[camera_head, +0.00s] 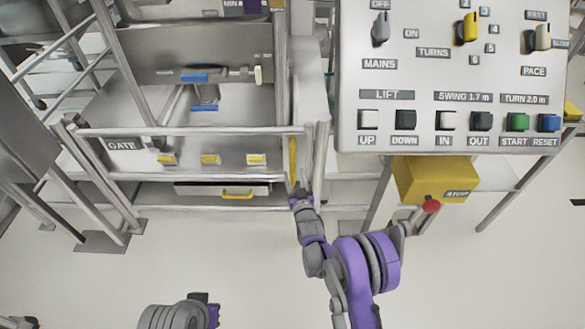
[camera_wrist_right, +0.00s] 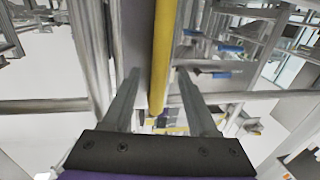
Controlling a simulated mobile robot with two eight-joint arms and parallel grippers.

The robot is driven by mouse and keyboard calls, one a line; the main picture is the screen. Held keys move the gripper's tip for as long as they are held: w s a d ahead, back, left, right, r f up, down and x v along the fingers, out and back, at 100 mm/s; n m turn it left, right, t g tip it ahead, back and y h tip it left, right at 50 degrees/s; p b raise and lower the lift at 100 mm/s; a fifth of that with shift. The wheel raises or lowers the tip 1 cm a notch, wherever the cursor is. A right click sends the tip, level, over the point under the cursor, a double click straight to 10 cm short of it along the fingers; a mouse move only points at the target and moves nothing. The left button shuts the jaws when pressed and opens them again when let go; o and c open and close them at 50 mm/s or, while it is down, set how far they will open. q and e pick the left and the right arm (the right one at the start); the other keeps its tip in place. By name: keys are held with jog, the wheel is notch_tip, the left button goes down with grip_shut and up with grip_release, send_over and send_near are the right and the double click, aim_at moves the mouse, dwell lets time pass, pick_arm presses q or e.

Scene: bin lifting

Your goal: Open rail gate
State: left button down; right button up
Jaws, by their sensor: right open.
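The rail gate (camera_head: 190,131) is a frame of metal rails across the front of the machine, with a GATE label (camera_head: 124,144) at its left. It looks closed, spanning between the posts. A yellow vertical handle (camera_head: 292,158) stands at its right end. My right gripper (camera_head: 298,185) is open at the handle's lower end. In the right wrist view the yellow handle (camera_wrist_right: 163,50) runs down between the two fingers of my right gripper (camera_wrist_right: 157,72), nearer the right one. I cannot tell whether they touch.
A control panel (camera_head: 450,75) with knobs and buttons hangs at the upper right. Below it is a yellow box (camera_head: 425,180) with a red stop button (camera_head: 432,206). A metal post stands right of the handle. The floor in front of the gate is mostly clear.

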aim_at(293, 169)
jog(key=shift+w+a, duration=0.25)
jog(key=shift+w, duration=0.9)
jog(key=shift+w+a, duration=0.2)
jog(key=shift+w, duration=0.9)
grip_shut()
